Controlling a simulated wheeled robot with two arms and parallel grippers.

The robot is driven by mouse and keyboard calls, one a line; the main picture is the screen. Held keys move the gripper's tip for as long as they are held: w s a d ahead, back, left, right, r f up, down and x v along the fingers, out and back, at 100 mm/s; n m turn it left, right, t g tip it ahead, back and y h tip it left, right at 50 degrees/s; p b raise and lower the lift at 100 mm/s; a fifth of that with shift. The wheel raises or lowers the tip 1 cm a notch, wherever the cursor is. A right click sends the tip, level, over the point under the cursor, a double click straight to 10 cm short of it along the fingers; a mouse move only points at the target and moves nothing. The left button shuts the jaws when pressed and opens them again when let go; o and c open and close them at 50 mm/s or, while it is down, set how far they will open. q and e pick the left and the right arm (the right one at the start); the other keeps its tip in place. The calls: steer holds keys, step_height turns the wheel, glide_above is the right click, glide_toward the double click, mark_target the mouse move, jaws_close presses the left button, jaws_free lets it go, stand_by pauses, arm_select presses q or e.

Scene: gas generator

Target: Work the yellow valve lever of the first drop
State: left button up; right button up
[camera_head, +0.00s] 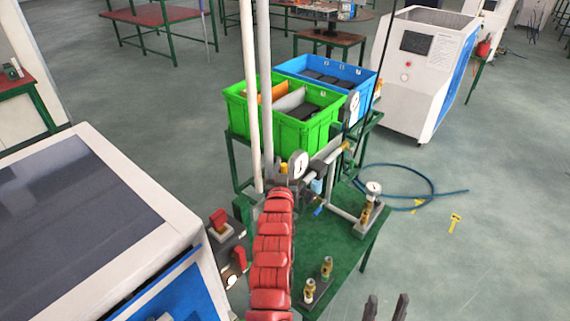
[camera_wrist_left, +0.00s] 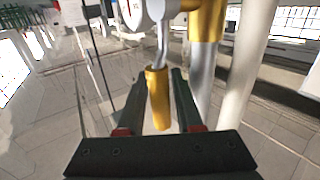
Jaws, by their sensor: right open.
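The yellow valve lever (camera_wrist_left: 157,98) hangs from a bent grey stem in the left wrist view. My left gripper (camera_wrist_left: 160,76) has one dark finger on each side of it, with gaps showing, so it looks open around the lever. Whether a finger touches it I cannot tell. A gold fitting (camera_wrist_left: 207,20) on a grey pipe is just to the right. In the head view my red left arm reaches up to the pipework by a white gauge (camera_head: 298,164) and hides its own fingers. My right gripper (camera_head: 386,308) is open and empty at the bottom edge.
A green bin (camera_head: 290,130) and a blue bin (camera_head: 365,79) stand behind the pipework. A green table (camera_head: 345,245) carries brass fittings and another gauge (camera_head: 373,188). White uprights rise near my left arm. A blue hose (camera_head: 432,193) lies on the floor at right.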

arm_select(q)
jaws_close()
steer(key=shift+r, duration=0.1)
stand_by(1.3)
